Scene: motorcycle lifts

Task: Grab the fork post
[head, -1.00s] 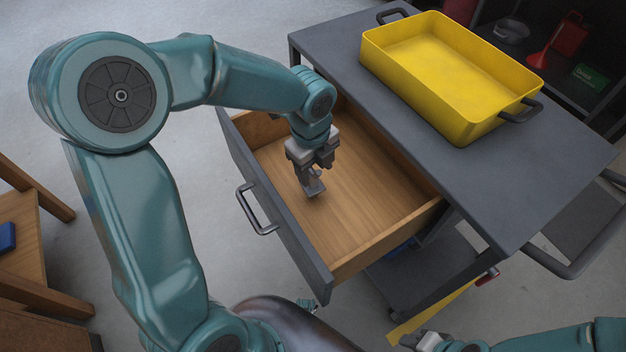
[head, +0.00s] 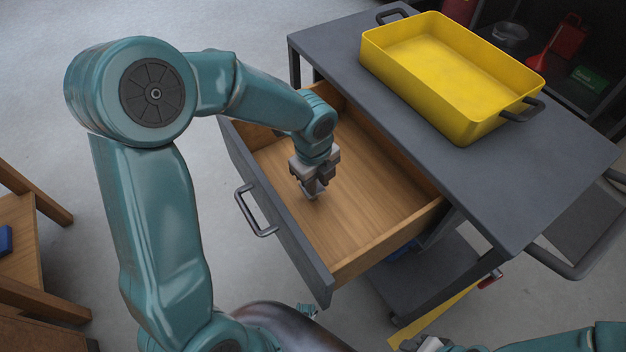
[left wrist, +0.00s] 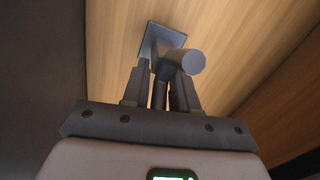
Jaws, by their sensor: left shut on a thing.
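The fork post (left wrist: 193,61) is a grey metal piece with a round bar and a square plate (left wrist: 158,38). In the left wrist view it stands between my two fingers, its plate by the drawer's wooden floor. My left gripper (head: 313,186) is inside the open drawer and shut on the fork post. In the head view the gripper mostly hides the post. Whether the plate touches the floor cannot be told. My right gripper (head: 425,343) shows only partly at the bottom edge, away from the drawer, and its jaws are unclear.
The open drawer (head: 375,205) has a grey front with a handle (head: 256,212); its wooden floor is otherwise bare. The grey cart top (head: 520,190) overhangs its back and carries a yellow tray (head: 455,75). A wooden table (head: 20,255) stands at the left.

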